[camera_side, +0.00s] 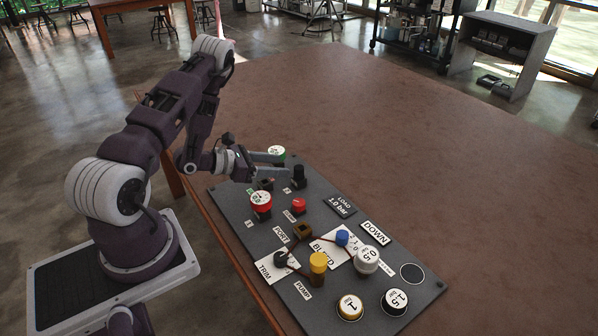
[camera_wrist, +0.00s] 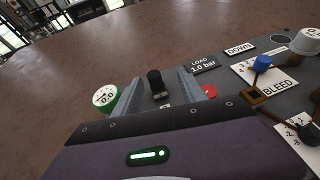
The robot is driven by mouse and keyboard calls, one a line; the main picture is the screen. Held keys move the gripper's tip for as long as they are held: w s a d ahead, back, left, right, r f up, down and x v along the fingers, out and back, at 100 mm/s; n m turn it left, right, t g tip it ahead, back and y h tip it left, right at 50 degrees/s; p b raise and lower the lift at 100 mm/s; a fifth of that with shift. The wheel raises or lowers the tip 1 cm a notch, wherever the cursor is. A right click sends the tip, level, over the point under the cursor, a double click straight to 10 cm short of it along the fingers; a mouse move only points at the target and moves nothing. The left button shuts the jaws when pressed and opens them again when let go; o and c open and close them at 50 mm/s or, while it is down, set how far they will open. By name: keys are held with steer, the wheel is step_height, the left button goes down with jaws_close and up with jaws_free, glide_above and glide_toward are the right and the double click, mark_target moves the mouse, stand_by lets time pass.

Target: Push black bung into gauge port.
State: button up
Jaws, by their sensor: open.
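The black bung (camera_side: 299,172) stands upright on the grey panel, towards its far end. In the wrist view the black bung (camera_wrist: 154,80) shows between and beyond my two fingers. My gripper (camera_side: 276,165) is open and empty, reaching over the panel from the left with its fingertips close to the bung. In the wrist view the gripper (camera_wrist: 160,84) has a finger on each side of the bung; I cannot tell whether either touches it. A brown square block with a dark opening, beside the PORT label, looks like the gauge port (camera_side: 303,230); it also shows in the wrist view (camera_wrist: 256,96).
The brown table (camera_side: 430,150) beyond is clear.

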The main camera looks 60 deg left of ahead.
mark_target(298, 171)
steer(key=shift+s+a+f+n+y, duration=0.2)
steer(key=shift+s+a+f+y, duration=0.15)
steer(key=shift+f, duration=0.2)
steer(key=shift+s+a+f+n+y, duration=0.15)
steer(key=shift+s+a+f+n, duration=0.1)
steer(key=shift+a+f, duration=0.25)
steer(key=x, duration=1)
steer(key=shift+s+d, duration=0.1)
steer(key=shift+d, duration=0.1)
steer(key=shift+c, duration=0.2)
jaws_close()
